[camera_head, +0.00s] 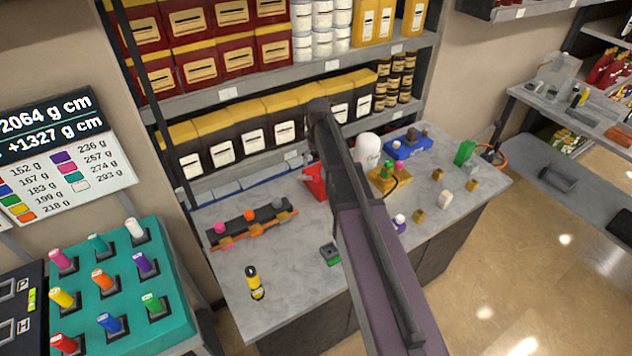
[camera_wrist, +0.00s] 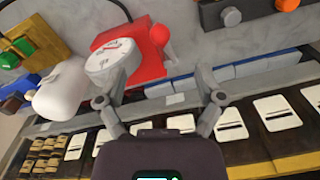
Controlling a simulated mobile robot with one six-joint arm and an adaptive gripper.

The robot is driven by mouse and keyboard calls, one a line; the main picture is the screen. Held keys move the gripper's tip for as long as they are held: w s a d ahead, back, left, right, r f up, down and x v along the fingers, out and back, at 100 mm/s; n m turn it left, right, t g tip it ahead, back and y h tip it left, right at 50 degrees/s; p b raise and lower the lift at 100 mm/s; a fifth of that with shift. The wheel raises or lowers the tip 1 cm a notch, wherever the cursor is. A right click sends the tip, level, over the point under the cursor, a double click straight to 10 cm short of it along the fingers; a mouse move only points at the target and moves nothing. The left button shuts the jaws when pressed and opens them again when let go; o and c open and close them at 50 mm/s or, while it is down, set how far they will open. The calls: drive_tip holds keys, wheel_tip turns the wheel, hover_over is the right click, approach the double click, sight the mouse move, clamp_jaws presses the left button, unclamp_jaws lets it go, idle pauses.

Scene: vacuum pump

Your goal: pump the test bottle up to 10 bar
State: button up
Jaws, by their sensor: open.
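In the wrist view my gripper (camera_wrist: 160,76) is open, its fingers spread with nothing between them. Beyond the fingertips is a red unit (camera_wrist: 137,58) with a white round dial (camera_wrist: 114,58) and a red ball knob (camera_wrist: 160,34) on a pale lever. The left finger overlaps the dial in the picture; I cannot tell contact. A white bottle (camera_wrist: 62,92) lies left of the red unit in this view. In the head view the white bottle (camera_head: 367,150) stands at the counter's back, and the red unit (camera_head: 314,181) is mostly hidden by my arm. The dial's reading is illegible.
Shelves of boxes and jars (camera_head: 230,90) rise behind the grey counter (camera_head: 285,235). A yellow block (camera_head: 386,178) with a green top and a blue unit (camera_head: 408,146) stand near the bottle. A knobbed rack (camera_head: 250,220) and a yellow-black bottle (camera_head: 254,282) are at left.

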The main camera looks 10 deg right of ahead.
sight(316, 174)
drive_tip(key=shift+a+f+b, duration=0.1)
drive_tip(key=shift+f+b, duration=3.35)
drive_tip(key=shift+f, duration=0.3)
clamp_jaws()
